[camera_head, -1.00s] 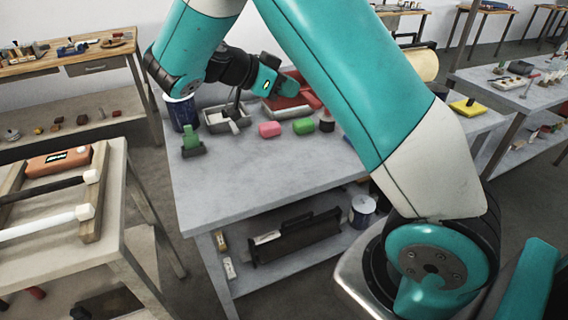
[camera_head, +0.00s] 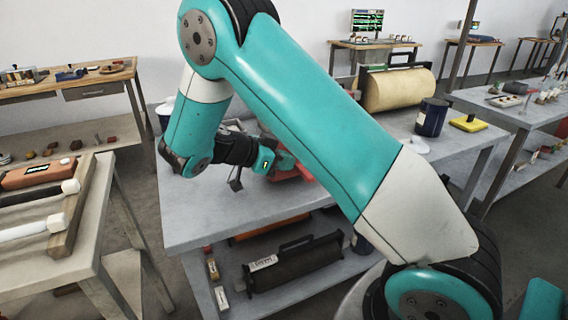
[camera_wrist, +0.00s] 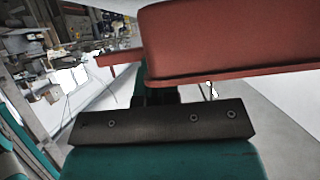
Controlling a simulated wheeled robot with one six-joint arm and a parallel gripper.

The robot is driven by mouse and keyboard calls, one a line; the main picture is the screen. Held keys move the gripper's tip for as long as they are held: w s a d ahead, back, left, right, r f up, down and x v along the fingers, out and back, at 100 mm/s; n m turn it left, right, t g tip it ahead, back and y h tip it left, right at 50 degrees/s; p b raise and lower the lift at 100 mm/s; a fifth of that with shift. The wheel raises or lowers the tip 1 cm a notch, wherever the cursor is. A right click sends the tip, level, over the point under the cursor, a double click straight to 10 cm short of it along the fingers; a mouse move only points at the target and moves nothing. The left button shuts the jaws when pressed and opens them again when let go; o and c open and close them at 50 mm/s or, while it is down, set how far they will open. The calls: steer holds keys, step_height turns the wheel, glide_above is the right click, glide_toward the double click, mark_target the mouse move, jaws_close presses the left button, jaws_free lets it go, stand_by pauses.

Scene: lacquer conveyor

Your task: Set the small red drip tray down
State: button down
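The small red drip tray (camera_wrist: 235,45) fills the upper right of the wrist view, close in front of my gripper's dark bolted palm. In the head view a bit of its red (camera_head: 303,174) shows beside my gripper (camera_head: 284,164), partly behind my arm. My gripper appears shut on the tray, though the fingertips are mostly hidden. The tray is over the grey table (camera_head: 215,213); I cannot tell whether it touches the top. A narrow red strip (camera_wrist: 120,68) also shows left of the tray in the wrist view.
A tan roll (camera_head: 400,89) and a dark blue can (camera_head: 431,118) stand toward the table's back right. A yellow block (camera_head: 473,123) lies farther right. The front left tabletop is clear. My arm hides much of the table. A wooden rack (camera_head: 75,220) stands at the left.

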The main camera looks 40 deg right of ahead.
steer(key=shift+f, duration=0.1)
steer(key=shift+f+b, duration=0.65)
steer(key=c, duration=1.4)
jaws_free()
steer(key=shift+o, duration=0.2)
steer(key=shift+r, duration=0.1)
